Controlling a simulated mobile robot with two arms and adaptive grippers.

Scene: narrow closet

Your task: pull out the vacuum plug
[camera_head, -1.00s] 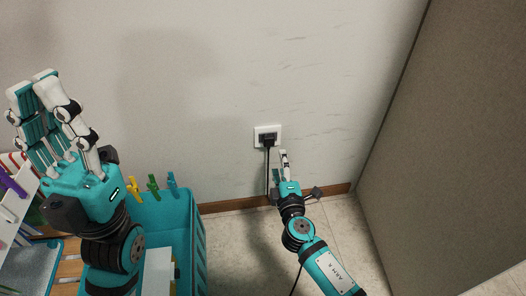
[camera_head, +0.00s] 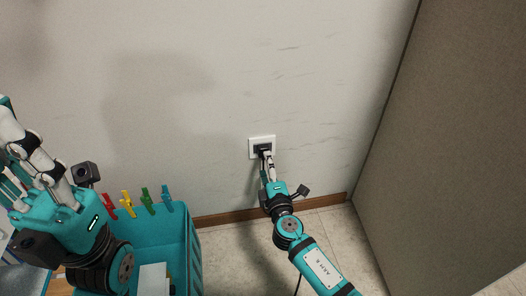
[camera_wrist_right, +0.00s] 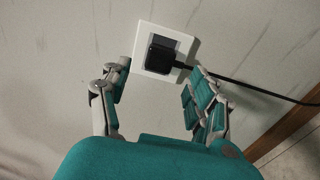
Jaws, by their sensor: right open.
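The black vacuum plug (camera_head: 262,148) sits in the white wall outlet (camera_head: 252,142). In the right wrist view the plug (camera_wrist_right: 160,56) stands out from the outlet plate (camera_wrist_right: 186,40), and its black cord (camera_wrist_right: 235,80) runs off to the right. My right gripper (camera_head: 267,160) is just below the plug; in its wrist view the fingers (camera_wrist_right: 157,84) are open, spread to either side, with the plug ahead between them and no grip on it. My left gripper (camera_head: 18,150) is raised at the left edge, partly cut off; its finger opening is unclear.
A teal basket (camera_head: 188,235) stands on the floor at lower left, with red, yellow, green and blue clothespins (camera_head: 148,202) on its rim. A grey-brown panel (camera_head: 455,130) closes off the right side. The wall (camera_head: 200,80) above the outlet is bare.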

